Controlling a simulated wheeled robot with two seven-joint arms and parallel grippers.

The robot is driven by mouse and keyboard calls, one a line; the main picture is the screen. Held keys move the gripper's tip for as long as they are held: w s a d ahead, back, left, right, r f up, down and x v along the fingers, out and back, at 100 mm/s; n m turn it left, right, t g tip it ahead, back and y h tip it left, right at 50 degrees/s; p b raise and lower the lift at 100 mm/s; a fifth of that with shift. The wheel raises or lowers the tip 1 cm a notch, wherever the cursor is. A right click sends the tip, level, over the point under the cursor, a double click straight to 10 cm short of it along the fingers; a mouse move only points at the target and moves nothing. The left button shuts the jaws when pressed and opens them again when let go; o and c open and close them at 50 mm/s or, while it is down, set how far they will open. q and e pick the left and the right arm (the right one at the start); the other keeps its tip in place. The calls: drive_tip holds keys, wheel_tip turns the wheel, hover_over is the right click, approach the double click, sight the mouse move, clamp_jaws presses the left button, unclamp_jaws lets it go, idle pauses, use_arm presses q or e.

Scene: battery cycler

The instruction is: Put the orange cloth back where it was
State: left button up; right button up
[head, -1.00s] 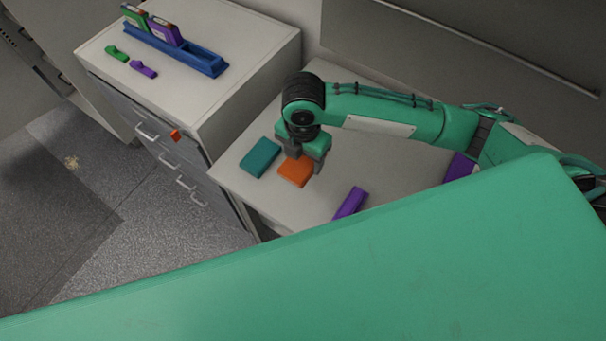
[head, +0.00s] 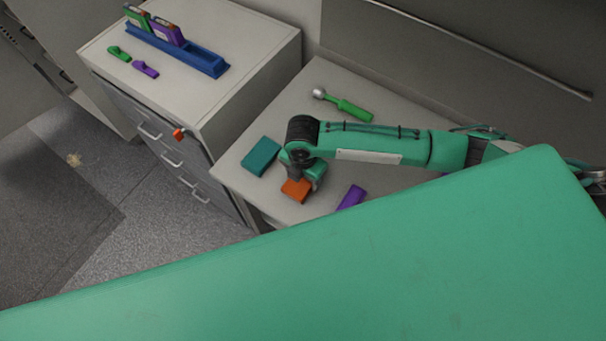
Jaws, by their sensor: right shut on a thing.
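The orange cloth (head: 294,190) is a small folded block over the light table, between a teal block and a purple block. My right gripper (head: 302,184) is above it and shut on it, pointing down, and covers its upper part. I cannot tell whether the cloth touches the table top or hangs just above it. My left gripper is not in view.
The teal block (head: 261,156) lies left of the cloth, the purple block (head: 351,197) right of it. A green-handled tool (head: 346,107) lies behind my right arm. A drawer cabinet (head: 253,50) with a blue rack (head: 205,60) stands at left. A large green surface fills the front.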

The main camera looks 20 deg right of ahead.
drive_tip(key=shift+f, duration=0.15)
drive_tip(key=o, duration=1)
wheel_tip(320, 180, up, 12)
drive_tip(key=b, duration=0.3)
drive_tip(key=shift+r, duration=0.2)
